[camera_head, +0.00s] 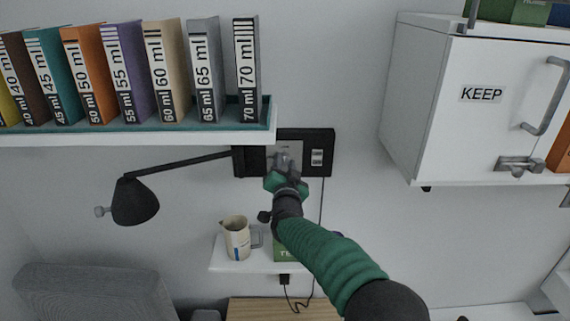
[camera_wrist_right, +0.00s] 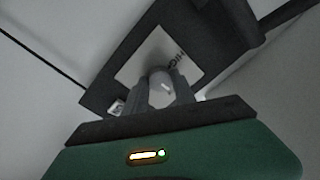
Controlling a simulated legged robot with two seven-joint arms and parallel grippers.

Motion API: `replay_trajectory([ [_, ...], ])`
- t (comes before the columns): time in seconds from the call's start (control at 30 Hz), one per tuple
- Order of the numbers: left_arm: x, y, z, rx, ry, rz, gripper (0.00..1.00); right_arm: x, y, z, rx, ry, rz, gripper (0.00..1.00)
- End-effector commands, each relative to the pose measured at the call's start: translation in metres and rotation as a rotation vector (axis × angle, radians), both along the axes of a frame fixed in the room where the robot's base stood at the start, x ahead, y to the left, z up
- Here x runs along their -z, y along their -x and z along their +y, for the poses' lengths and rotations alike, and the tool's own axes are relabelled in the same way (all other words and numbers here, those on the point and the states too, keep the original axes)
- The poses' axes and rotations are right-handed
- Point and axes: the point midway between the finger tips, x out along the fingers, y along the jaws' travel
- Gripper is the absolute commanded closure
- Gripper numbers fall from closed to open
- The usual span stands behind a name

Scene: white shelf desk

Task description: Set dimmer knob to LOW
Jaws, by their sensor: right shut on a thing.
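The dimmer is a black wall panel (camera_head: 323,139) with a pale plate, under the right end of the book shelf. In the right wrist view the panel (camera_wrist_right: 215,30) is tilted, and its light plate (camera_wrist_right: 147,52) carries a partly hidden label that seems to read "HIGH". A round grey knob (camera_wrist_right: 162,88) sits between the fingers of my right gripper (camera_wrist_right: 165,92). In the head view my right gripper (camera_head: 283,162) reaches up to the panel and covers the knob. It is shut on the knob; the knob's pointer setting is hard to read. My left gripper is not in view.
A shelf (camera_head: 150,137) of labelled books overhangs the panel's upper left. A black lamp (camera_head: 135,202) hangs at left. A jug (camera_head: 236,238) stands on a small shelf (camera_head: 232,267) below. A white "KEEP" cabinet (camera_head: 480,130) is at right.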

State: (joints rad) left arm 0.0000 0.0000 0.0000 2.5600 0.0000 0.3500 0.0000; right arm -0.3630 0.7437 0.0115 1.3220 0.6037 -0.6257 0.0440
Motion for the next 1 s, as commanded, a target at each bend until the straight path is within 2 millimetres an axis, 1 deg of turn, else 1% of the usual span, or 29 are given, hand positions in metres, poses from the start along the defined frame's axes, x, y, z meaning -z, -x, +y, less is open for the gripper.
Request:
replay_trajectory([
  [0.03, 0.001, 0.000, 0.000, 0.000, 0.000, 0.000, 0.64, 0.011, 0.001, 0.003, -0.007, 0.004, 0.020, 1.00],
  [0.27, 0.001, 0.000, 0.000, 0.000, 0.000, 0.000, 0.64, 0.011, 0.001, 0.003, -0.007, 0.004, 0.020, 1.00],
  [0.3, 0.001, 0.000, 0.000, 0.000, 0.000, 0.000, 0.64, 0.011, 0.001, 0.003, -0.007, 0.004, 0.020, 0.66],
  [0.43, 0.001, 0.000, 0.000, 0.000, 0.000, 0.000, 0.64, 0.009, 0.001, 0.002, -0.005, 0.003, 0.017, 0.49],
  [0.47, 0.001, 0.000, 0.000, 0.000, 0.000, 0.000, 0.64, 0.008, 0.001, 0.002, -0.005, 0.003, 0.015, 0.47],
  [0.7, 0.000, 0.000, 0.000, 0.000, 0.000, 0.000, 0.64, 0.004, 0.001, 0.001, -0.003, 0.001, 0.008, 0.47],
  [0.8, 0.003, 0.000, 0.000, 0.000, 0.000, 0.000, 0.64, 0.004, 0.004, 0.001, -0.002, 0.001, 0.007, 0.47],
  [0.87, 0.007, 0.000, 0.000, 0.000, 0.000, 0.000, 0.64, 0.005, 0.011, 0.001, -0.002, 0.001, 0.006, 0.47],
  [0.97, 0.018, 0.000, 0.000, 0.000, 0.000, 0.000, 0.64, 0.008, 0.030, 0.000, -0.003, 0.001, 0.005, 0.47],
  [1.0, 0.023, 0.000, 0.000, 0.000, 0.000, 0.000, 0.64, 0.009, 0.041, 0.001, -0.004, 0.000, 0.007, 0.47],
])
